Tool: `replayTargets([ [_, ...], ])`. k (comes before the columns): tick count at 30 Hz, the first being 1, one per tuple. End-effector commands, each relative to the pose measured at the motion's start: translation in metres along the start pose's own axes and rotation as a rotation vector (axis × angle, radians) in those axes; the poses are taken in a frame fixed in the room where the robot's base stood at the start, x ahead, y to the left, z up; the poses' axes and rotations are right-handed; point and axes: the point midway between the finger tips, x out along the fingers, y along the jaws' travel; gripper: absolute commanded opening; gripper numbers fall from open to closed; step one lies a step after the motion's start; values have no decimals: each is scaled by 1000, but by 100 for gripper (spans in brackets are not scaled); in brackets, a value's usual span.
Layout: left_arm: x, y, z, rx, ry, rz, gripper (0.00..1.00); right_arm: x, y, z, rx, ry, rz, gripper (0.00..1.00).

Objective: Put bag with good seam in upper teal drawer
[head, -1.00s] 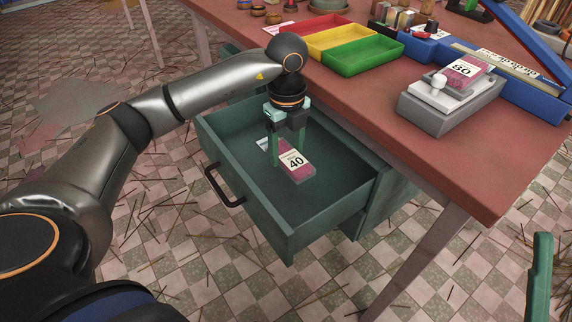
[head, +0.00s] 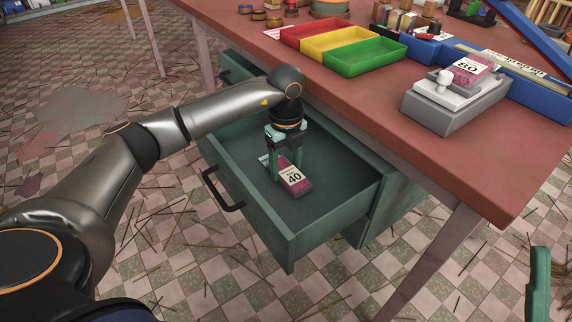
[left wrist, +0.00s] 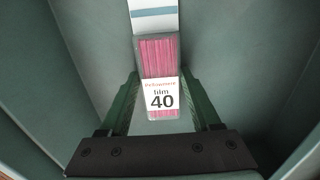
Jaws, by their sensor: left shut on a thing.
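My left gripper (head: 286,171) points down into the open teal drawer (head: 322,222) under the table. It is shut on a clear bag (head: 298,184) of pink incense sticks with a white label reading 40. The bag is low inside the drawer; I cannot tell whether it touches the drawer floor. In the left wrist view the bag (left wrist: 159,57) sits between the two green fingers (left wrist: 160,90). Its white top strip carries a straight blue band.
The red table (head: 470,165) overhangs the drawer. On it are a three-colour tray (head: 370,57) and a grey scale (head: 440,110) bearing a bag (head: 470,70) labelled 80. A black handle (head: 222,190) is on the drawer front. A green piece (head: 539,285) is cut off at right.

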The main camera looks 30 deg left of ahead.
Motion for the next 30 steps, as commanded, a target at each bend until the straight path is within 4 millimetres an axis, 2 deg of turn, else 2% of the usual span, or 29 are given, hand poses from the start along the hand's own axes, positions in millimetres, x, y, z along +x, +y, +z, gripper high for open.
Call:
replayTargets([
  [1,2,0,0,0,0,1,65,0,0,0,0,0,0,45],
  [9,1,0,0,0,0,1,94,0,1,0,-3,0,0,45],
  [18,-3,0,0,0,0,0,94,1,2,0,-7,0,0,45],
  [23,-28,-1,0,0,-1,-2,94,8,5,-8,-17,2,-2,45],
  [30,-81,-1,0,0,-1,-3,94,21,13,-21,-54,9,-2,45],
])
